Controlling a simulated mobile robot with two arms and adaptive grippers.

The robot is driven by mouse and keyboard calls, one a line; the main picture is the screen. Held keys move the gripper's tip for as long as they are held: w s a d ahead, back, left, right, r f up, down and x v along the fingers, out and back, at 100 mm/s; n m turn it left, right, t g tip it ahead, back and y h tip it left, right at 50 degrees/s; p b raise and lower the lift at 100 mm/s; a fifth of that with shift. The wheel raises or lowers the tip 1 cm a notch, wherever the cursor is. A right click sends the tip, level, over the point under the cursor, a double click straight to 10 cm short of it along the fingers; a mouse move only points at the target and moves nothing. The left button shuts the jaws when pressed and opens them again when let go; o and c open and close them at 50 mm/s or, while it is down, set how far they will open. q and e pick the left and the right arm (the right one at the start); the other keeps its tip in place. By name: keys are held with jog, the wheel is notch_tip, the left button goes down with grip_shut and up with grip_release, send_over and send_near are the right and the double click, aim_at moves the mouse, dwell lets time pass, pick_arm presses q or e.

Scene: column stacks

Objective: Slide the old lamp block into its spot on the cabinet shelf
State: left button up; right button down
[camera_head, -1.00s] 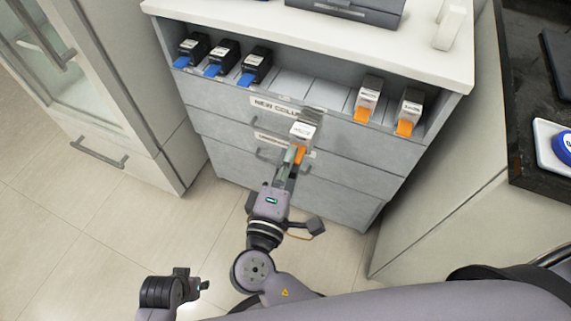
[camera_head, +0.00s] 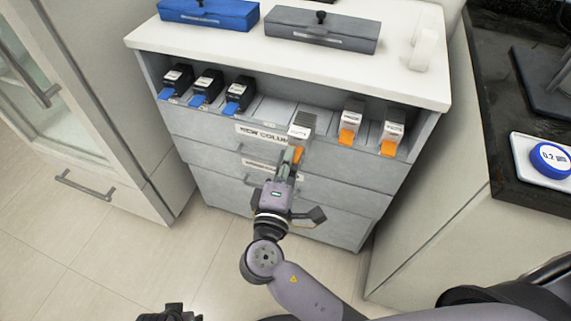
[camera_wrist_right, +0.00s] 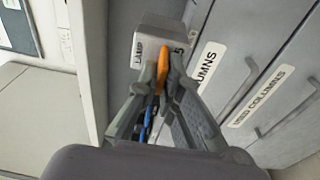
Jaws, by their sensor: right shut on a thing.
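The old lamp block (camera_head: 301,125) is a grey-white block with an orange tab. My right gripper (camera_head: 292,157) is shut on the tab end and holds the block at the front of the cabinet shelf (camera_head: 262,110), in line with the empty middle lanes. I cannot tell whether its far end is past the shelf's front edge. In the right wrist view the block (camera_wrist_right: 158,43) shows a "LAMP" label, with its orange tab between the fingers. My left gripper (camera_head: 172,313) is low at the bottom edge, mostly cut off.
Several black blocks with blue tabs (camera_head: 240,90) stand on the shelf's left. Two grey-white blocks with orange tabs (camera_head: 351,118) stand on its right. Labelled drawers (camera_head: 225,152) with handles lie below. A blue case (camera_head: 210,14) and a grey case (camera_head: 322,30) lie on top.

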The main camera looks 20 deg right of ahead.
aim_at(295, 145)
jog(key=shift+d+x, duration=0.2)
jog(key=shift+x, duration=1.9)
jog(key=shift+d+x, duration=0.15)
jog(key=shift+x, duration=0.9)
jog(key=shift+d+x, duration=0.15)
jog(key=shift+x, duration=0.9)
jog(key=shift+s+f, duration=0.15)
jog(key=shift+f, duration=0.15)
pick_arm(q)
jog(key=shift+w+d+r+b, duration=0.1)
jog(key=shift+w+r+b, duration=0.1)
jog(key=shift+r, duration=0.3)
jog(key=shift+w+r+b, duration=0.1)
jog(key=shift+w+r, duration=0.05)
jog(key=shift+r, duration=0.3)
pick_arm(e)
jog(key=shift+f, duration=0.1)
pick_arm(q)
jog(key=shift+s, duration=0.25)
pick_arm(e)
jog(key=c, duration=1.7)
grip_release()
pick_arm(q)
jog(key=shift+s+f, duration=0.1)
jog(key=shift+f, duration=0.1)
